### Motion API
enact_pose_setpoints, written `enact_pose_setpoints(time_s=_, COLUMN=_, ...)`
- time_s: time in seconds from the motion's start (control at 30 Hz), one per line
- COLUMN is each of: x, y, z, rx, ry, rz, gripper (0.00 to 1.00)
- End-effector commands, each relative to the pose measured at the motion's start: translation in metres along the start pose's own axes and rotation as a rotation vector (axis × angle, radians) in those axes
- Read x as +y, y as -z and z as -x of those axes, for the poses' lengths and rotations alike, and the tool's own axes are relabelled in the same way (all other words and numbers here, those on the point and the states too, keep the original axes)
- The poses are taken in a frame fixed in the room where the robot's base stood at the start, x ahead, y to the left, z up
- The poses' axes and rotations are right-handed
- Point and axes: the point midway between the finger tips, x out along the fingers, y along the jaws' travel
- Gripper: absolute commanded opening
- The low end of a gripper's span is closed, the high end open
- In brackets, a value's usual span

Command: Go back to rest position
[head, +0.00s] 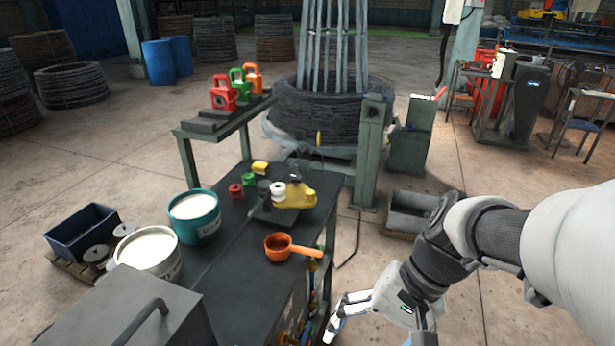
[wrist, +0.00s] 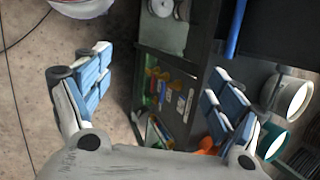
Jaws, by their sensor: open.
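My gripper (head: 378,330) hangs low at the bottom of the head view, to the right of the dark workbench (head: 235,255). Its fingers point downward and are partly cut off by the picture's lower edge. In the wrist view my gripper (wrist: 160,92) has its two blue-padded fingers spread wide, with nothing between them. Behind that gap the bench's side shows, with a shelf of small coloured items (wrist: 165,90). My gripper appears apart from the bench.
An orange ladle-like pan (head: 280,246) lies near the bench's right edge, beside a yellow tool (head: 295,196). A teal bucket (head: 195,216) and a white bucket (head: 148,252) stand left. A grey open box (head: 408,212) sits on the floor behind my arm. Floor at lower right is clear.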

Motion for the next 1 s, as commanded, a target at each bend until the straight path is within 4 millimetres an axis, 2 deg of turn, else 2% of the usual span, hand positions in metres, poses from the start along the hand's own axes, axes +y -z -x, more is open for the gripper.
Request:
enact_pose_setpoints(time_s=0.03, x=0.003, y=-0.01, z=0.009, rx=0.063, ry=-0.034, rz=0.057, gripper=0.86)
enact_pose_setpoints(time_s=0.2, x=0.021, y=-0.034, z=0.034, rx=0.265, ry=-0.152, rz=0.229, gripper=0.86)
enact_pose_setpoints(time_s=0.4, x=0.039, y=-0.05, z=0.056, rx=0.474, ry=-0.256, rz=0.388, gripper=0.86)
enact_pose_setpoints(time_s=0.6, x=0.047, y=-0.056, z=0.067, rx=0.575, ry=-0.302, rz=0.459, gripper=0.86)
enact_pose_setpoints(time_s=1.0, x=0.047, y=-0.056, z=0.068, rx=0.584, ry=-0.307, rz=0.465, gripper=0.86)
